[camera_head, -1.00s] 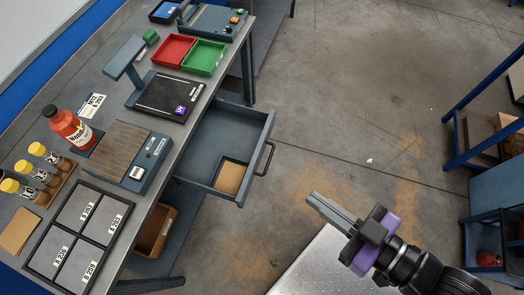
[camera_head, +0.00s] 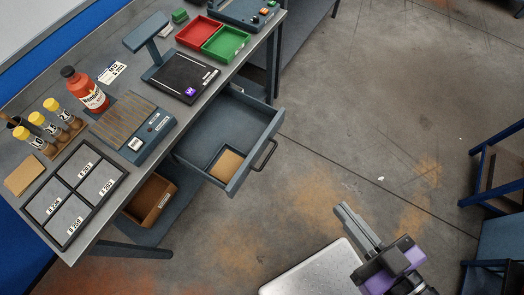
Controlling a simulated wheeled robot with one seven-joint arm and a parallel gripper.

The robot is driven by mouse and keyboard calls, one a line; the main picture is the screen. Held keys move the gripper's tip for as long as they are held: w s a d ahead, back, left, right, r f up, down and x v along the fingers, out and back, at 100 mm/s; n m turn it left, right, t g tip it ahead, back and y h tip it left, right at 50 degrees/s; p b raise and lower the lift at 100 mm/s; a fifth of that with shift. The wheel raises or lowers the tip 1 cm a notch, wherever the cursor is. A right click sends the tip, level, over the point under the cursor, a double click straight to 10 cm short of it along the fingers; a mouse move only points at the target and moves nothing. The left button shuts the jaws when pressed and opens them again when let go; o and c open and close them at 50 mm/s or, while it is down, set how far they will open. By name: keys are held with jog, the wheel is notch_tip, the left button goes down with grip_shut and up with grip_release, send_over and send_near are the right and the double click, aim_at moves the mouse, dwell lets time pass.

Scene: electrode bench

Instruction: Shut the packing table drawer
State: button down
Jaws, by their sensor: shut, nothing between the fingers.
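The packing table drawer (camera_head: 232,187) is pulled out from under the grey table (camera_head: 90,243), toward the lower right. Its dark bar handle (camera_head: 266,156) is on the front panel. A flat tan piece (camera_head: 226,165) lies inside the drawer near the front. My gripper (camera_head: 341,207) is shut and empty, with its fingers together. It is to the lower right of the drawer front, apart from the handle, over open floor in the picture.
The tabletop holds a red tray (camera_head: 198,32), a green tray (camera_head: 226,44), a black scale (camera_head: 184,82), a red bottle (camera_head: 87,93) and yellow-capped vials (camera_head: 50,127). A brown box (camera_head: 151,199) is below the table. A blue rack (camera_head: 487,175) stands at right. Floor between is clear.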

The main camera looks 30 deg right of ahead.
jog(key=w+d+f+m+t+h, duration=0.1)
jog(key=w+d+m+t+h, duration=0.15)
jog(key=w+d, duration=0.35)
jog(key=w+d+f+m+g+h+b, duration=0.1)
jog(key=w+d+f+m+g, duration=0.25)
jog(key=w+d+f, duration=0.45)
jog(key=w+d+f+m+g+h, duration=0.1)
jog(key=w+d+f+m+g, duration=0.1)
jog(key=w+d+f+m, duration=0.55)
jog(key=n+g+y, duration=0.1)
jog(key=n+y, duration=0.1)
jog(key=y, duration=0.9)
send_near(270, 133)
jog(key=shift+m+h, duration=0.25)
jog(key=x, duration=0.5)
jog(key=shift+f+p, duration=0.2)
jog(key=shift+p, duration=0.2)
jog(key=shift+w+a+f, duration=0.1)
jog(key=shift+w+a, duration=0.25)
jog(key=shift+w, duration=0.25)
